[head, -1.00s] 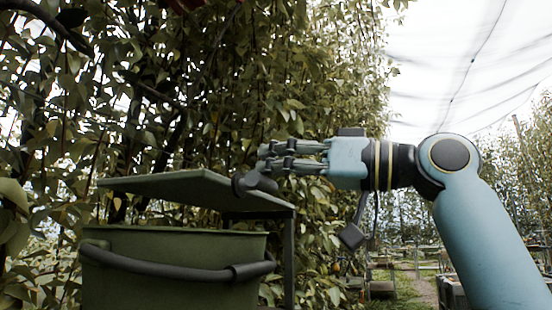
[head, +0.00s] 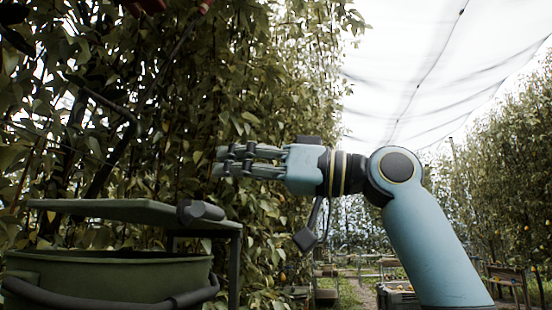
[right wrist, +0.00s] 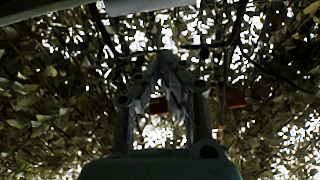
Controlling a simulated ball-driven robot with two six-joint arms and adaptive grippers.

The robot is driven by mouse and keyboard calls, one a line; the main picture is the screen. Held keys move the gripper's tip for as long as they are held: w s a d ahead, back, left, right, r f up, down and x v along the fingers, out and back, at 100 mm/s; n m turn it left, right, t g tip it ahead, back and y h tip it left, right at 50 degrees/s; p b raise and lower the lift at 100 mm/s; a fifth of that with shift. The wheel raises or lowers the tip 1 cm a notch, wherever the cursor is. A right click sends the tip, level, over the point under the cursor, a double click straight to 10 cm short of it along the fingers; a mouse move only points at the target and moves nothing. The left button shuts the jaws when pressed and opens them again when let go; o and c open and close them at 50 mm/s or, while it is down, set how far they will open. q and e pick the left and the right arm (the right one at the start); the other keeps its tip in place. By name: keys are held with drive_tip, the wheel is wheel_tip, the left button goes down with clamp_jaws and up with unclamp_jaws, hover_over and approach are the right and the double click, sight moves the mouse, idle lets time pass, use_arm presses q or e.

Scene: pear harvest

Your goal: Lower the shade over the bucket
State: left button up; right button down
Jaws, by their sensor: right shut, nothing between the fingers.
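The shade (head: 105,209) is a flat dark green panel, close to level, on a dark post frame at the left of the head view. A dark cylindrical knob (head: 200,212) sits at its right part. The green bucket (head: 115,278) stands below it, with a dark handle bar across its front; a gap shows between rim and shade. My right gripper (head: 222,161) is shut and empty, pointing left, above the knob and apart from it. Its closed fingers also show in the right wrist view (right wrist: 170,70). My left gripper is not in view.
Dense leafy trees (head: 270,90) stand behind the shade and gripper. A crate (head: 398,298) and low stands line a grassy path at the lower right. White netting hangs overhead. A pale edge (right wrist: 70,8) crosses the top left of the wrist view; I cannot tell what it is.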

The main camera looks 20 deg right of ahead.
drive_tip(key=b+v, duration=0.2)
drive_tip(key=v, duration=0.5)
drive_tip(key=shift+d+f, duration=0.15)
drive_tip(key=shift+d, duration=0.3)
drive_tip(key=shift+w, duration=0.1)
